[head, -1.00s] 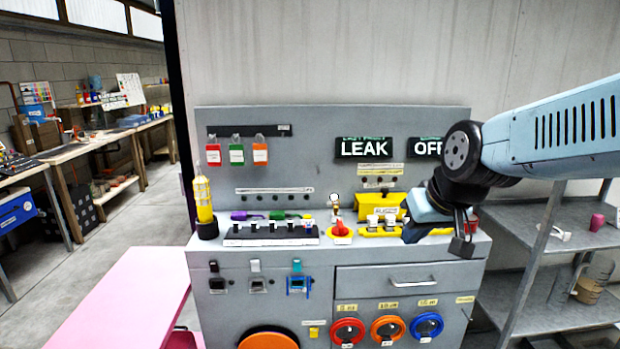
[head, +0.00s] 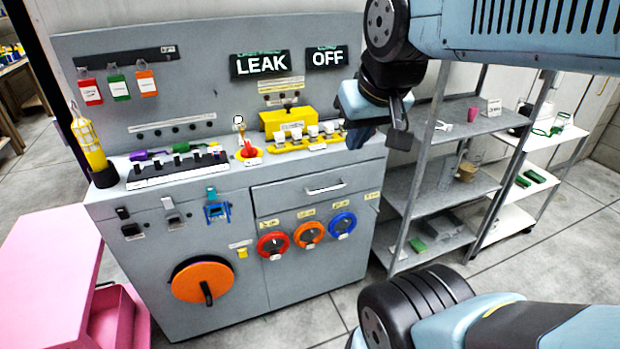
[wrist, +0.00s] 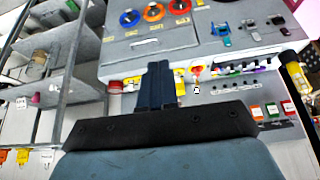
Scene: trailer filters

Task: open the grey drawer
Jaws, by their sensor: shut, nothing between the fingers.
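The grey drawer (head: 290,194) is in the upper right front of the grey cabinet, below the worktop. Its front looks flush with the cabinet. Its pale bar handle (head: 325,190) runs level across the middle. In the wrist view the picture is upside down, and the handle (wrist: 145,42) shows above the fingers. My gripper (head: 398,120) is above and to the right of the drawer, near the worktop's right end, apart from the handle. In the wrist view my gripper (wrist: 157,72) has its fingers together, with nothing between them.
On the worktop stand a yellow lamp (head: 90,145), a black strip of switches (head: 178,168) and a yellow box (head: 288,121). Three ringed dials (head: 308,234) sit below the drawer. A metal shelf (head: 440,185) stands close on the right. The floor before the cabinet is clear.

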